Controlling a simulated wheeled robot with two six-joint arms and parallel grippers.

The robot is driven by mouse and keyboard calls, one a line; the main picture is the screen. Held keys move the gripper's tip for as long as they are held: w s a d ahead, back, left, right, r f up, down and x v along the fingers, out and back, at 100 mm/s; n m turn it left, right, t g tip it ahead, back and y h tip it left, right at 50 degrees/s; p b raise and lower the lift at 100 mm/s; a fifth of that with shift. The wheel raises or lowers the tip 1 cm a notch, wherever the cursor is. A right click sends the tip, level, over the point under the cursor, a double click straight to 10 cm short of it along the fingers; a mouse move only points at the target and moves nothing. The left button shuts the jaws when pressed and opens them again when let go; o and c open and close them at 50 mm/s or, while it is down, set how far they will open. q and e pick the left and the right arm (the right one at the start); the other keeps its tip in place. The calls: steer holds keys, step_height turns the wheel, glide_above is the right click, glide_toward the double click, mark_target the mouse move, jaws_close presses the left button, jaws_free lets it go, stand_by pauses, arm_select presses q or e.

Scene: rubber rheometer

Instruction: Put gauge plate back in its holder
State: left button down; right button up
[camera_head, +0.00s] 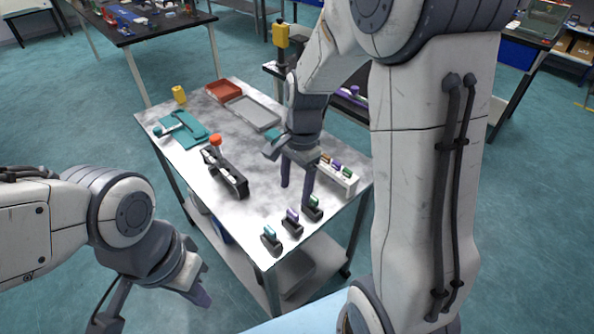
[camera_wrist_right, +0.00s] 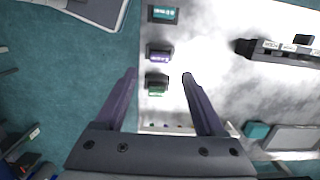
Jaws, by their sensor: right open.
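Three small black stands line the table's near edge in the head view, holding a teal piece (camera_head: 269,231), a purple piece (camera_head: 292,215) and a green piece (camera_head: 313,201). A white rack (camera_head: 347,187) behind them holds several small coloured pieces. I cannot tell which piece is the gauge plate. My right gripper (camera_head: 297,197) is open and empty, pointing down above the table beside the rack. In the right wrist view the green piece (camera_wrist_right: 156,92) appears between its fingers (camera_wrist_right: 157,78), apart from both. My left gripper (camera_head: 200,295) hangs left of the table; its jaw opening is unclear.
A black rail-like device (camera_head: 228,173) with a red knob (camera_head: 215,140) stands mid-table. A teal tool or mat (camera_head: 190,138), yellow item (camera_head: 179,95), red tray (camera_head: 222,90) and grey tray (camera_head: 253,112) lie farther back. The table's near-left area is bare.

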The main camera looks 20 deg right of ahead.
steer(key=s+a+r+n, duration=0.6)
steer(key=s+a+n, duration=0.1)
steer(key=a+n, duration=0.2)
steer(key=s+a+n, duration=0.4)
steer(key=s+n, duration=0.7)
steer(key=n, duration=0.1)
steer(key=shift+s+a+f, duration=0.3)
steer(key=shift+r+p, duration=0.7)
steer(key=shift+p, duration=0.1)
